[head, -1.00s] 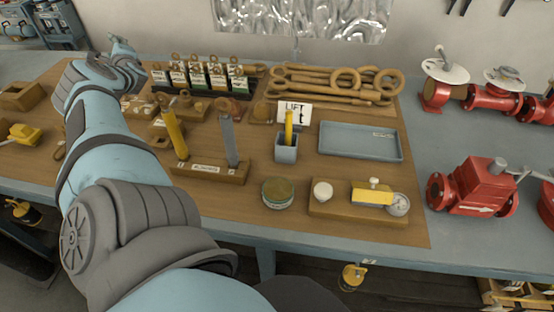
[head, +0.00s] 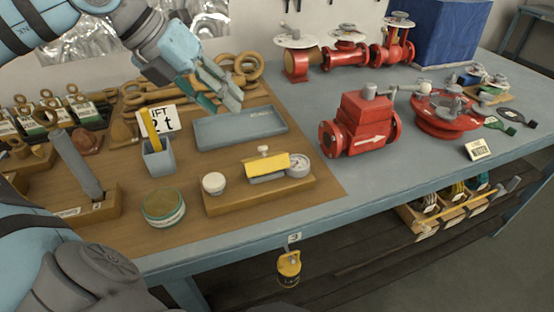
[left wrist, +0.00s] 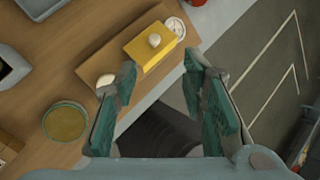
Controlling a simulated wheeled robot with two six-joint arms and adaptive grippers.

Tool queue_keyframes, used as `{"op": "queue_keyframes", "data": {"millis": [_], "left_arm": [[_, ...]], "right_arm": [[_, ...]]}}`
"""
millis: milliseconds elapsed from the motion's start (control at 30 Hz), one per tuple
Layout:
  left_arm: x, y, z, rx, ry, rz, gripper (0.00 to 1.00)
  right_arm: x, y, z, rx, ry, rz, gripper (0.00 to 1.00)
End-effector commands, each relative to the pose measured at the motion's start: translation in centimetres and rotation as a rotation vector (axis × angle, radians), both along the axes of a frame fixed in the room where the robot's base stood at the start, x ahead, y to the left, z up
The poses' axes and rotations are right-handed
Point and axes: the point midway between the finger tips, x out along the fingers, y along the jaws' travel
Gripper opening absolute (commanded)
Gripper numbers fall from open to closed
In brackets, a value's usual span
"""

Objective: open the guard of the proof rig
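The proof rig has a wooden base (head: 226,202) near the bench's front edge, with a yellow guard (head: 268,167), a white knob (head: 214,183) and a round gauge (head: 298,165). The guard lies down on the base, with a small pale knob on top. My left gripper (head: 218,100) is open and empty, above the blue-grey tray behind the rig. In the left wrist view, the guard (left wrist: 156,46) shows beyond the spread fingers (left wrist: 160,66), apart from them. My right gripper is not in view.
The tray (head: 240,129) lies behind the rig. A grey cup (head: 158,162) with a yellow tool and a round tin (head: 163,207) stand to its left. A red valve body (head: 362,124) stands to the right. The blue bench between rig and valve is clear.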

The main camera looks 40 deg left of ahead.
Motion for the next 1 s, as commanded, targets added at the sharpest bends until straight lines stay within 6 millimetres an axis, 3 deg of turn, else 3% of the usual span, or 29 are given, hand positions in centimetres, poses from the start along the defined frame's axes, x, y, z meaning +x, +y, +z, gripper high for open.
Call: {"op": "queue_keyframes", "data": {"millis": [167,400,533,700,1000], "left_arm": [[0.5,-0.6,-2.1,0.024,0.022,-0.007,0.38],[3.9,-2.4,-8.1,0.025,0.027,-0.011,0.38],[5.3,-3.2,-10.5,0.024,0.023,-0.011,0.38],[6.2,-3.7,-11.9,0.020,0.017,-0.011,0.38],[6.3,-3.7,-12.0,0.018,0.015,-0.011,0.34]], "right_arm": [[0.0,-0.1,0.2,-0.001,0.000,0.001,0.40],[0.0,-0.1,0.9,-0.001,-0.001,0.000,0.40],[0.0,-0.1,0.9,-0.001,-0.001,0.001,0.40],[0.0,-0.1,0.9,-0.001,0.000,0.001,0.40],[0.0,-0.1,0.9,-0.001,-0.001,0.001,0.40]]}}
